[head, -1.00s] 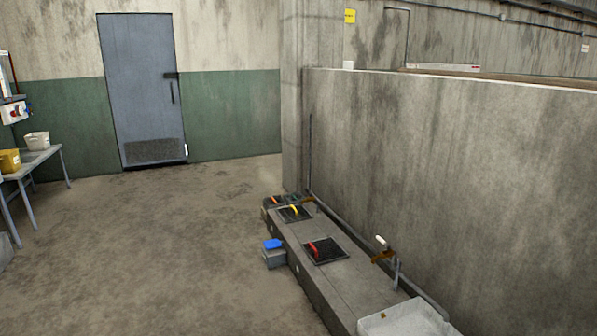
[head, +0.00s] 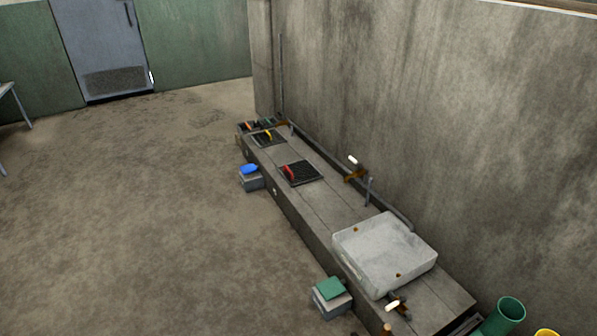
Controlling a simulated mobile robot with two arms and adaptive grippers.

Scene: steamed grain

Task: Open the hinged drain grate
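Two dark square grates lie in the top of a long low concrete plinth (head: 338,205) along the wall. The nearer grate (head: 306,174) carries a red handle (head: 289,172). The farther grate (head: 262,140) carries a yellow handle (head: 268,134). Both look flat and closed, but which one is the hinged drain grate I cannot tell. Neither of my grippers is in view.
A pale square block (head: 384,252) sits on the plinth's near part. A blue-topped box (head: 250,177) and a green-topped box (head: 331,296) stand on the floor beside it. A green tube (head: 506,314) is at lower right.

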